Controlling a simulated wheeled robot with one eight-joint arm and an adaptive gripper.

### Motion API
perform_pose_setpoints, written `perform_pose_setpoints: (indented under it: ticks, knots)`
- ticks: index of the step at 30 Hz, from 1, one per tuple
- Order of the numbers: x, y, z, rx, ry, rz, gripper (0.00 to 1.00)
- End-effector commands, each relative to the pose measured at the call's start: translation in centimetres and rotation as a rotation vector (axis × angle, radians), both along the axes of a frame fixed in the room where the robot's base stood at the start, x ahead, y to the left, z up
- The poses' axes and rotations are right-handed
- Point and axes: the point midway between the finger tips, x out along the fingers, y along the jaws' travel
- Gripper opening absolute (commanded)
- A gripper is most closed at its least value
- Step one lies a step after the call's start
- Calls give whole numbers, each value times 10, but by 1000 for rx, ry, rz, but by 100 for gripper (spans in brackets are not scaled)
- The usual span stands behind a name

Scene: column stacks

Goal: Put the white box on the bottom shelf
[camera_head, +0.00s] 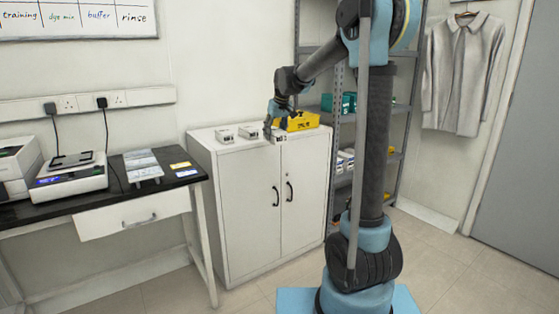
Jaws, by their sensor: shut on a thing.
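My gripper (270,129) is over the top of the white cabinet (240,205), near its front edge. It is shut on a small white box (280,137) with dark markings; the fingers partly cover the box. I cannot tell whether the box touches the cabinet top. Two similar white boxes, one at the left (225,136) and one in the middle (249,132), stand on the cabinet to the left of my gripper. The grey metal shelf unit (339,95) stands to the right of the cabinet. My arm and the cabinet hide much of its lower part.
A yellow bin (300,121) stands on the cabinet just behind my gripper. The shelf unit holds teal boxes (348,102) and, lower, white boxes (345,160). A dark bench (110,190) with a scale (72,175) is at the left. Floor (440,270) is clear at the right.

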Motion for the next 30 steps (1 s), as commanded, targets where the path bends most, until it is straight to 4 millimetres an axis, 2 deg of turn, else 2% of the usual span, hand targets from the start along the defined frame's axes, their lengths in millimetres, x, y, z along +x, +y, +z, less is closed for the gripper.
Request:
perform_pose_setpoints:
  ticks: [7,15,24,30]
  knots:
    - [29,-45,-70,-1,0,-118,18]
    - [44,-104,-154,-2,0,-262,18]
    - [38,-169,-237,-1,-2,-415,18]
    - [29,-198,-271,-1,-3,-482,18]
